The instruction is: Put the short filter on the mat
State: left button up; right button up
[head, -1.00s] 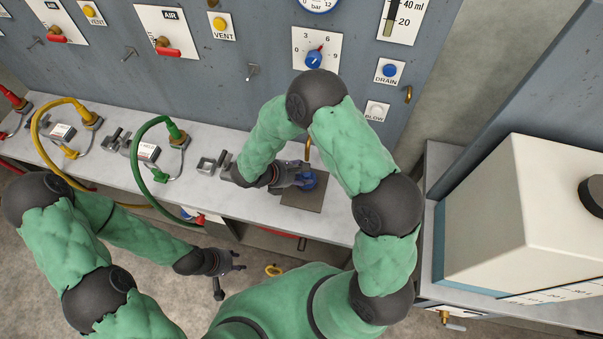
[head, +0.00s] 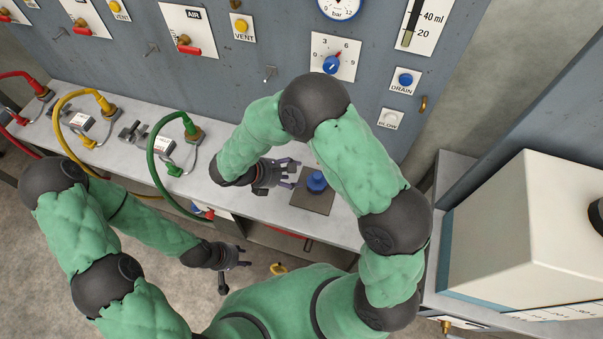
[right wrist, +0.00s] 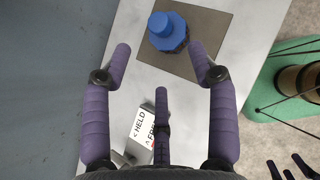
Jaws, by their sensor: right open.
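A short blue filter (head: 317,182) stands upright on the dark square mat (head: 306,203) on the bench. In the right wrist view the blue filter (right wrist: 168,32) stands near the left part of the mat (right wrist: 219,22), with bare mat around it. My right gripper (head: 296,172) is open and empty, left of the filter in the head view and apart from it. In the right wrist view the fingers of my right gripper (right wrist: 160,70) are spread below the filter. My left gripper (head: 240,262) hangs in front of the bench, empty, with its fingers apart.
A holder with a HELD/FREE label (right wrist: 138,124) is under my right gripper. Green (head: 160,160) and yellow (head: 62,120) hoses stand on the bench to the left. The panel with gauge and knobs (head: 332,65) rises behind. A large pale box (head: 520,215) is at right.

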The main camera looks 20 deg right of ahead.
jog(key=shift+v, duration=0.95)
